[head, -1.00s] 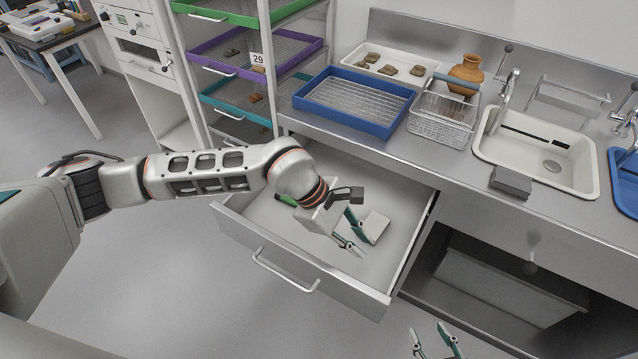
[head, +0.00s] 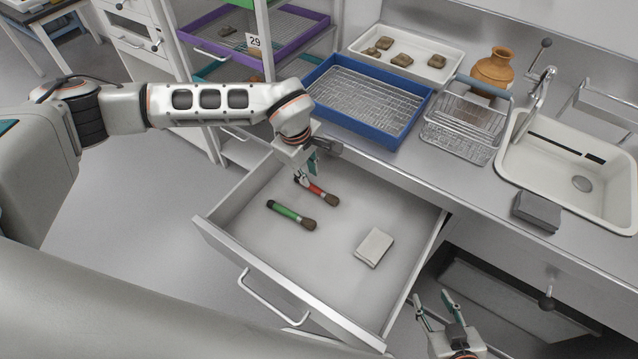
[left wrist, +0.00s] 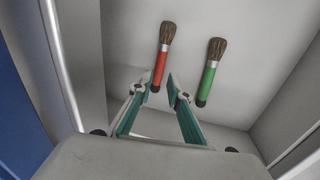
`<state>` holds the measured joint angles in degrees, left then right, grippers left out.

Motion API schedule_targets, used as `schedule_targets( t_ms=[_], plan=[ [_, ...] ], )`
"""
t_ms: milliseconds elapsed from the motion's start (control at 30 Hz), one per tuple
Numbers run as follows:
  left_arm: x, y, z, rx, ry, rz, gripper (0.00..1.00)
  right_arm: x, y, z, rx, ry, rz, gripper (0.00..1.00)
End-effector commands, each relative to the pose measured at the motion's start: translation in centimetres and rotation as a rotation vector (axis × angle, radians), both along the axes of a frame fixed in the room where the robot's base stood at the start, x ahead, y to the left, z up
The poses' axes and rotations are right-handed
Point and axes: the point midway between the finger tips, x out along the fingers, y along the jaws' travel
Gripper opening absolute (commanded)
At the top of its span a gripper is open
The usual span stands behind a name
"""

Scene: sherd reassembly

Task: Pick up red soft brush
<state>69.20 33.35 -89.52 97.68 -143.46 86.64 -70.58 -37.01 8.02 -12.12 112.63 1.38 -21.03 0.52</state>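The red soft brush (head: 317,190) lies in the open drawer, with its brown bristles toward the lower right in the head view. It also shows in the left wrist view (left wrist: 161,62), its handle end near the fingertips. My left gripper (head: 303,176) is over the drawer by the handle end of the red brush. In the left wrist view my left gripper (left wrist: 158,84) is open, its fingers apart; I cannot tell whether it touches the brush. My right gripper (head: 434,298) is low at the front, right of the drawer, open and empty.
A green brush (head: 291,214) lies beside the red one. A pale block (head: 374,247) lies further right in the drawer (head: 290,300). The counter above holds a blue tray (head: 335,125), a wire basket (head: 462,135) and a sink (head: 585,190). The drawer's middle is clear.

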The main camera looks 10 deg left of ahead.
Motion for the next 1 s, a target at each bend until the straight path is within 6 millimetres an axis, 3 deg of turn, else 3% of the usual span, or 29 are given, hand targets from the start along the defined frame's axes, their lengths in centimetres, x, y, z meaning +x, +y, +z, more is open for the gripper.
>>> schedule_targets(
  t_ms=[167, 500, 767, 867, 1000],
  plan=[
    [0.4, 0.0, -1.9, 0.0, 0.002, 0.003, 0.18, -1.1, 0.0, -1.3, -0.003, 0.027, 0.002, 0.4],
    [1.5, 0.0, -6.0, -0.002, 0.001, 0.001, 0.18, -0.5, 0.1, -1.0, -0.001, 0.013, 0.001, 0.4],
    [1.6, 0.0, -6.2, -0.001, 0.0, 0.001, 0.18, -0.2, 0.1, -0.6, 0.001, 0.005, 0.001, 0.4],
    [1.6, 0.1, -6.2, -0.001, 0.0, 0.001, 0.0, -0.2, 0.1, -0.6, 0.001, 0.005, 0.001, 0.4],
    [1.6, 0.1, -6.2, -0.001, 0.0, 0.001, 0.0, -0.3, 0.1, -0.7, 0.001, 0.007, 0.001, 0.4]
  ],
)
